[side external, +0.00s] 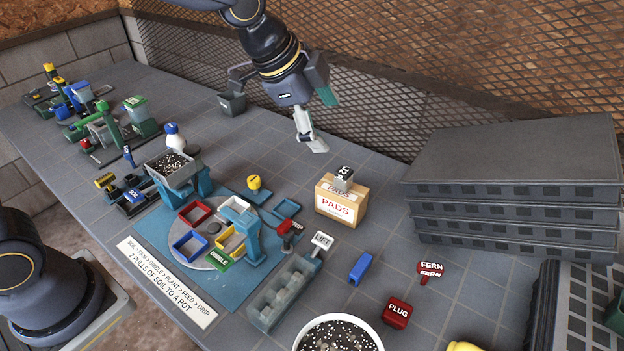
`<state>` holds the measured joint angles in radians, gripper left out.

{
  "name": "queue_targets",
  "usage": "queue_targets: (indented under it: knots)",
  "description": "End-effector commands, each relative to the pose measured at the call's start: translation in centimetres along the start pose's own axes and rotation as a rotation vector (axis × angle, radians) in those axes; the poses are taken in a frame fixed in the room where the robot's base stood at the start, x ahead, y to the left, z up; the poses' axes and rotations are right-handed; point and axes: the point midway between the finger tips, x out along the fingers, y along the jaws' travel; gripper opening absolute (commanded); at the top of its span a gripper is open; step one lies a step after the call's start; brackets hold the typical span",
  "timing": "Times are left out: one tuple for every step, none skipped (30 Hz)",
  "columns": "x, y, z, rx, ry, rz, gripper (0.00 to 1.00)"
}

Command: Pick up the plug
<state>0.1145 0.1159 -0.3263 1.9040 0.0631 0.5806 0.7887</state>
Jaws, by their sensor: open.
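The plug (397,313) is a small red block with a white PLUG label. It sits on the grey bench top in the lower right of the side external view, right of the white pot. My gripper (318,120) hangs high over the back of the bench, up and to the left of the plug and well apart from it. It is open, with nothing visible between its fingers.
A PADS box (340,203), a blue block (361,268), a red FERN tag (430,269) and a clear tray (283,293) stand near the plug. A white pot (338,334) holds speckled soil. Stacked dark trays (515,155) rise at the right. A mesh wall backs the bench.

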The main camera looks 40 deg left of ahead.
Motion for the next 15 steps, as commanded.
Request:
queue_targets:
  knots:
    - [3.4, 1.3, -1.8, 0.055, 0.019, 0.068, 0.83]
    - [5.2, 2.1, -2.8, 0.085, 0.033, 0.101, 0.83]
    - [7.4, 3.3, -3.9, 0.117, 0.050, 0.147, 0.83]
    - [9.0, 4.3, -4.7, 0.135, 0.062, 0.182, 0.83]
    - [10.5, 5.4, -5.4, 0.149, 0.074, 0.214, 0.83]
    - [12.4, 6.9, -6.0, 0.159, 0.084, 0.259, 0.83]
    - [13.7, 8.1, -6.4, 0.162, 0.089, 0.292, 0.83]
    - [14.8, 9.2, -6.6, 0.162, 0.092, 0.323, 0.83]
    - [16.1, 10.7, -6.8, 0.161, 0.093, 0.362, 0.83]
    - [16.9, 11.7, -6.8, 0.161, 0.092, 0.388, 0.83]
    - [17.6, 12.7, -6.8, 0.160, 0.090, 0.412, 0.83]
    - [18.4, 13.8, -6.6, 0.160, 0.085, 0.440, 0.83]
    - [18.8, 14.6, -6.4, 0.160, 0.081, 0.457, 0.83]
    - [19.1, 15.2, -6.2, 0.160, 0.077, 0.470, 0.83]
    - [19.6, 15.7, -6.1, 0.160, 0.072, 0.483, 0.83]
